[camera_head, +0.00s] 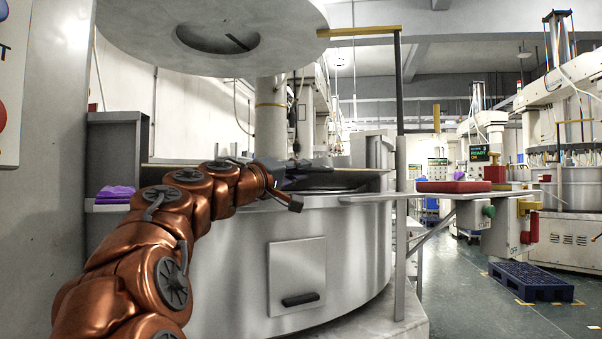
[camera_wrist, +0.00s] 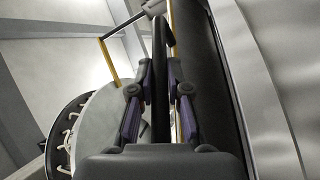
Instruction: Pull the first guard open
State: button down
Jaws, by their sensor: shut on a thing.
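My gripper (camera_head: 312,170) reaches over the machine's rim, left of that upright. In the wrist view my gripper (camera_wrist: 160,100) has its purple-padded fingers on both sides of a dark bar (camera_wrist: 160,45), which looks like the guard's handle. The gripper is shut on it. Yellow frame parts (camera_wrist: 109,62) show beyond, to the left. The grip itself is hidden in the head view.
The machine's steel drum (camera_head: 225,265) fills the middle, under a large raised disc (camera_head: 150,30). At right, a shelf holds a red tray (camera_head: 453,187) above a green start button (camera_head: 488,211). A dark blue pallet (camera_head: 530,281) lies on the floor, which is otherwise mostly clear there.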

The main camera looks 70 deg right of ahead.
dwell(0.3)
jog(key=c, duration=1.1)
grip_release()
jog(key=shift+c, duration=0.2)
